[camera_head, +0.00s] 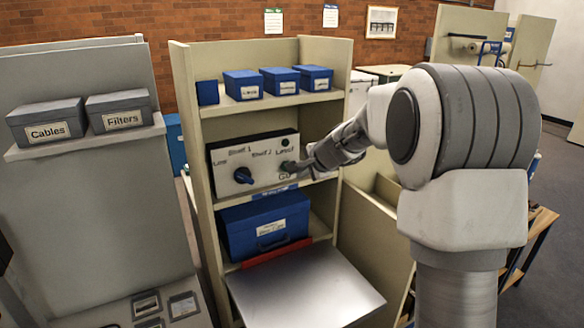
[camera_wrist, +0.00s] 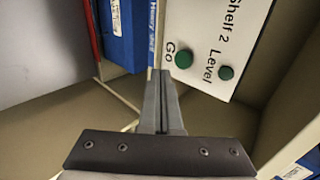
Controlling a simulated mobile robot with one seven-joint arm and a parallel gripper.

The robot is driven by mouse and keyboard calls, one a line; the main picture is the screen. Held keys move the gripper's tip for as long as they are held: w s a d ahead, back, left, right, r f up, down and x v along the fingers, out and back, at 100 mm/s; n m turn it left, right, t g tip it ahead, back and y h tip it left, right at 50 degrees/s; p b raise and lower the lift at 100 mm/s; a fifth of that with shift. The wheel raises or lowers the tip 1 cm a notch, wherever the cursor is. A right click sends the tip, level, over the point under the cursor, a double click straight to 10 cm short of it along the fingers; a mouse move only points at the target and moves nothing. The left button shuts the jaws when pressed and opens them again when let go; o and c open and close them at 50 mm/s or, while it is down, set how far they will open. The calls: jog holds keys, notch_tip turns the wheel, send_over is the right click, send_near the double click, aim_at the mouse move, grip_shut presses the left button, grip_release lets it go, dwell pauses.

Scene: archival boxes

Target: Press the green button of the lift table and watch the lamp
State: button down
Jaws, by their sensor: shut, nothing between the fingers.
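The white control panel (camera_head: 225,160) stands on the middle shelf, with a blue knob (camera_head: 243,176) and printed labels. The flat metal lift table (camera_head: 305,290) is below, in front of the shelf.
A large blue box (camera_head: 262,225) sits on the shelf under the panel, behind a red strip (camera_head: 277,252). Several small blue boxes (camera_head: 242,85) stand on the top shelf. A grey rack (camera_head: 90,205) with grey boxes stands at left. The lift table's top is bare.

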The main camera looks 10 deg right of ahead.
jog(key=w+a+f+p, duration=0.1)
jog(key=w+p, duration=0.1)
jog(key=w, duration=0.3)
jog(key=shift+w+a+f, duration=0.25)
jog(key=shift+w+a, duration=0.1)
jog(key=shift+w, duration=0.05)
